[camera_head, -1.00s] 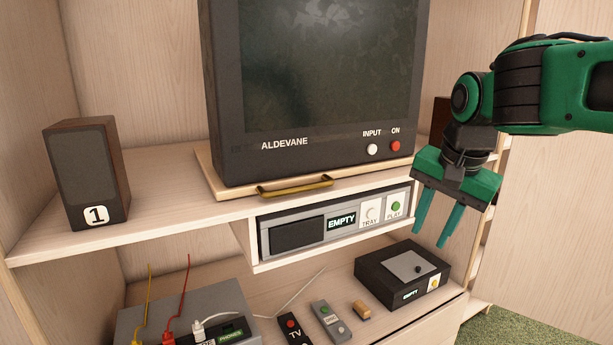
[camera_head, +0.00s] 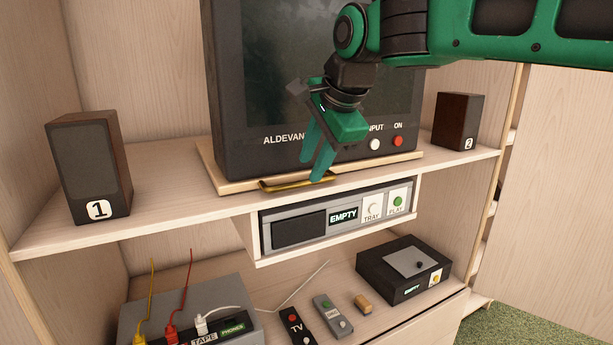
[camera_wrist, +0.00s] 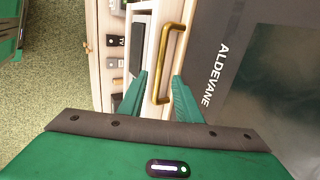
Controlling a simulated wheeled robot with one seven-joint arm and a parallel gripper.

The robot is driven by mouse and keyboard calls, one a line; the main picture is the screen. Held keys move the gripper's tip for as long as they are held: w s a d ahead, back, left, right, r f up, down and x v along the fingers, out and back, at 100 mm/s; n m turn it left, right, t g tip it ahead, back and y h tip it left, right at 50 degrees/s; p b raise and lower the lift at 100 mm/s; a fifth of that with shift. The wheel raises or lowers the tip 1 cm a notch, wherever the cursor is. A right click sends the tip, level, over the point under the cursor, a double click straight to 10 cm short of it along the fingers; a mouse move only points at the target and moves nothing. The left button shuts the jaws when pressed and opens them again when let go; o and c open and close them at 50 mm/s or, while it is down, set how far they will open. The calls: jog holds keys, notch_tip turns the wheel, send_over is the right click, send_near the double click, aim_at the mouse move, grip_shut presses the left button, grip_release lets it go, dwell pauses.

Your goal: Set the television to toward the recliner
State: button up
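The black television (camera_head: 235,100), marked ALDEVANE, stands on a light wooden board (camera_head: 208,165) on the upper shelf. A brass bar handle (camera_head: 275,185) is fixed along the board's front edge. My gripper (camera_head: 313,168) is in front of the television's lower front, at the handle's right part. In the wrist view my gripper (camera_wrist: 160,92) has its two green fingers apart, with the brass handle (camera_wrist: 163,65) lying between them. I cannot tell whether the fingers touch it. The television also shows at the right of the wrist view (camera_wrist: 260,70). The recliner is not in view.
Speaker 1 (camera_head: 90,170) and speaker 2 (camera_head: 458,121) stand either side of the television. A player (camera_head: 340,222) reading EMPTY hangs below. The lower shelf holds a grey box with cables (camera_head: 190,290), remotes (camera_head: 297,325) and a black box (camera_head: 405,268).

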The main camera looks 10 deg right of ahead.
aim_at(305, 181)
jog(key=shift+x, duration=2.25)
grip_shut()
